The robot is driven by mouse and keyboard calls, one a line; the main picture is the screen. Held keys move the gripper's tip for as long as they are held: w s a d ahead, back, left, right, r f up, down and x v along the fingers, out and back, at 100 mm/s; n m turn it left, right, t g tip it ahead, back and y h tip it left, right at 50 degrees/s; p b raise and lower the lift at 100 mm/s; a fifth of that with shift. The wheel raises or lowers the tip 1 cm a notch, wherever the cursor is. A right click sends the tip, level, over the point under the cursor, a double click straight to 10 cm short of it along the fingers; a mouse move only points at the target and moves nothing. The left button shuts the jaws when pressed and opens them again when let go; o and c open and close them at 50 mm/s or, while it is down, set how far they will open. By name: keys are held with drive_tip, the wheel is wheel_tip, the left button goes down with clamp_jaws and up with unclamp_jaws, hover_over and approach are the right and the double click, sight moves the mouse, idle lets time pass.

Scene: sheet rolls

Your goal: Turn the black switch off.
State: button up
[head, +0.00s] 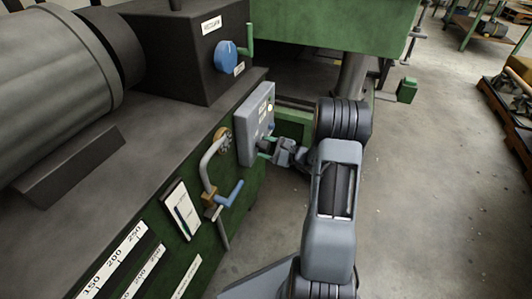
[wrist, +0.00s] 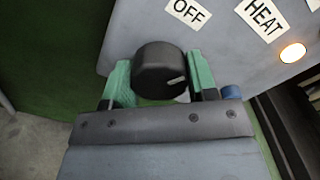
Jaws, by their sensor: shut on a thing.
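The black switch (wrist: 158,66) is a round knob on a grey control box (wrist: 120,50). A light pointer mark lies on the right part of its face, pointing right and slightly up in the wrist view. An OFF label (wrist: 188,12) is above the knob and a HEAT label (wrist: 262,18) is farther right. My gripper (wrist: 160,80) has its green fingers on both sides of the knob and is shut on it. In the head view my gripper (head: 268,149) is at the front of the grey box (head: 249,128); the knob is mostly hidden there.
A lit lamp (wrist: 292,52) is on the box beside HEAT, with a blue part (wrist: 231,92) below it. A bent pipe with a blue lever (head: 230,195) stands out from the green machine close by. A blue knob (head: 226,56) sits higher up.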

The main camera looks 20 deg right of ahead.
drive_tip(key=n+b, duration=0.1)
drive_tip(key=n, duration=0.1)
drive_tip(key=n+b, duration=0.1)
drive_tip(key=b, duration=0.1)
drive_tip(key=shift+f+n, duration=0.2)
drive_tip(key=shift+n, duration=0.2)
drive_tip(key=shift+r+n+b, duration=0.1)
drive_tip(key=shift+n+b, duration=0.4)
drive_tip(key=shift+b, duration=0.2)
drive_tip(key=shift+r+n, duration=0.1)
drive_tip(key=shift+n, duration=0.2)
drive_tip(key=o, duration=0.9)
drive_tip(key=p+v, duration=0.3)
drive_tip(key=v, duration=1.1)
drive_tip(key=shift+p, duration=0.3)
